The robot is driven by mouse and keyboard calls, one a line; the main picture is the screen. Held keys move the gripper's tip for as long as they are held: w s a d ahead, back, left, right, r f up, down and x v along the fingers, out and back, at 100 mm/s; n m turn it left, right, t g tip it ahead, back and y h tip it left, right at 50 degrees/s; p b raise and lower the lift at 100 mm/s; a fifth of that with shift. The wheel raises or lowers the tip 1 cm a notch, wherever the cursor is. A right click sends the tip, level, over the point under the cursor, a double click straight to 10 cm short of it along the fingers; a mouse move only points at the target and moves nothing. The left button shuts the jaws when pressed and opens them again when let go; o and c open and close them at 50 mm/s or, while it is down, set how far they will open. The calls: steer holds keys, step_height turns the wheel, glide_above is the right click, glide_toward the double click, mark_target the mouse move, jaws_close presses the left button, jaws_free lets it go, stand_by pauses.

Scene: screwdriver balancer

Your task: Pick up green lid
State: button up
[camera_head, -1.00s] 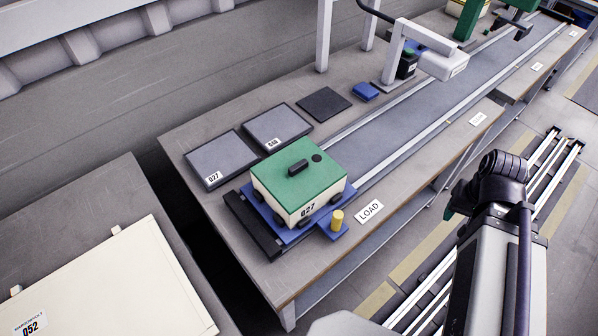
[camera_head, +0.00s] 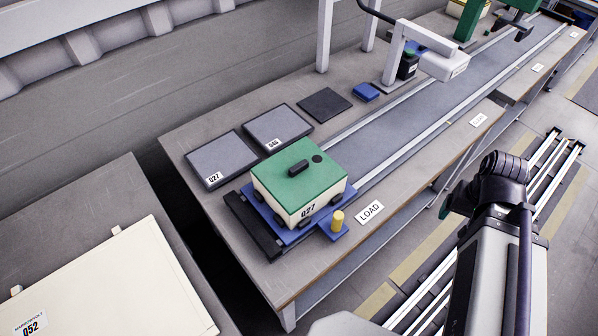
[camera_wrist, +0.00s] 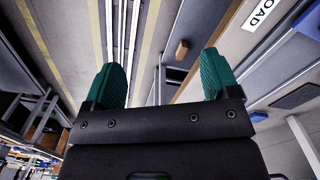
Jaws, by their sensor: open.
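The box rests on a blue carrier (camera_head: 262,206) at the near end of the track. My gripper (camera_wrist: 162,75) shows in the wrist view with its two green fingers apart and nothing between them. It points over the floor and the table's edge. The lid is not in the wrist view, and the gripper is not visible in the head view.
A yellow peg (camera_head: 337,219) stands on the carrier's corner, near a LOAD label (camera_head: 370,212). Grey pads marked 027 (camera_head: 222,158) and 046 (camera_head: 278,128) and a black mat (camera_head: 324,104) lie behind.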

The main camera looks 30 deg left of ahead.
steer(key=shift+o, duration=1)
steer(key=n+y+p, duration=0.1)
steer(key=n+p, duration=0.6)
steer(key=n, duration=0.6)
glide_toward(299, 165)
steer(key=shift+t, duration=0.3)
steer(key=f+b, duration=0.4)
steer(key=b, duration=0.1)
steer(key=shift+s+f, duration=0.25)
steer(key=shift+s, duration=0.15)
steer(key=f+b, duration=0.3)
steer(key=b, duration=0.1)
steer(key=a+f+b, duration=0.1)
steer(key=f+b, duration=0.1)
steer(key=shift+w+f, duration=0.3)
steer(key=shift+f, duration=0.05)
steer(key=shift+d+r, duration=0.15)
steer(key=shift+r, duration=0.1)
steer(key=c, duration=1.3)
